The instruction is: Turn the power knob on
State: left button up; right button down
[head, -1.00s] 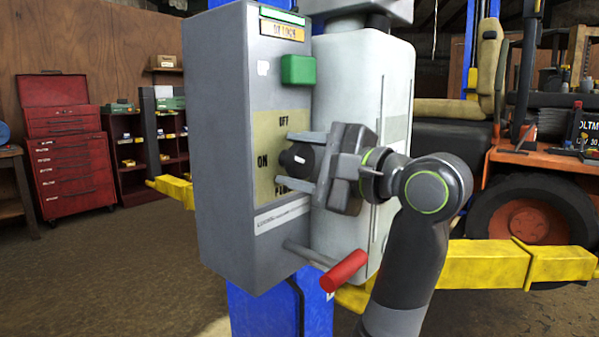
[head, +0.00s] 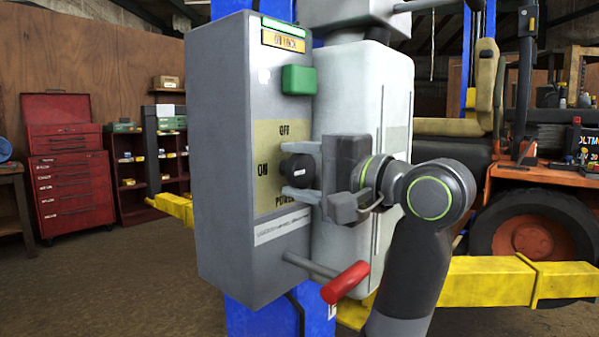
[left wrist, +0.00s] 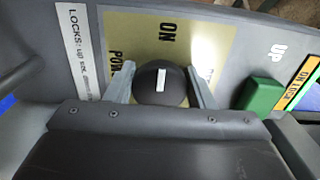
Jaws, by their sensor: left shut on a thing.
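The black round power knob (head: 297,168) sits on the yellow label plate (head: 268,140) of a grey control box (head: 228,150). The plate reads OFF above the knob, ON to its left and POWER below. My left gripper (head: 290,169) is shut on the knob, one finger above it and one below. In the left wrist view the knob (left wrist: 160,86) lies between the two fingers of the gripper (left wrist: 160,84). Its white mark there lies along the line towards the word ON. My right gripper is in neither view.
A green block (head: 299,80) sits above the knob on the box. A lever with a red grip (head: 345,283) sticks out below my gripper. Yellow lift arms (head: 485,282), a red tool chest (head: 67,165) and an orange mower (head: 535,225) stand around.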

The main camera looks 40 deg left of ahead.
pick_arm(q)
jog(key=o, duration=0.9)
jog(key=shift+o, duration=0.2)
jog(key=shift+d, duration=0.1)
jog(key=s+d+b, duration=0.1)
jog(key=d+b, duration=0.2)
jog(key=d, duration=1.4)
jog(key=shift+s, duration=0.2)
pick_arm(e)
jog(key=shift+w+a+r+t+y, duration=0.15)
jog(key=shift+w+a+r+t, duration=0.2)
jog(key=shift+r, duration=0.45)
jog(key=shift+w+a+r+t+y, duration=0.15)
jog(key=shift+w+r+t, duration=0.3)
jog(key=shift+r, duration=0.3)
pick_arm(q)
jog(key=shift+d, duration=0.1)
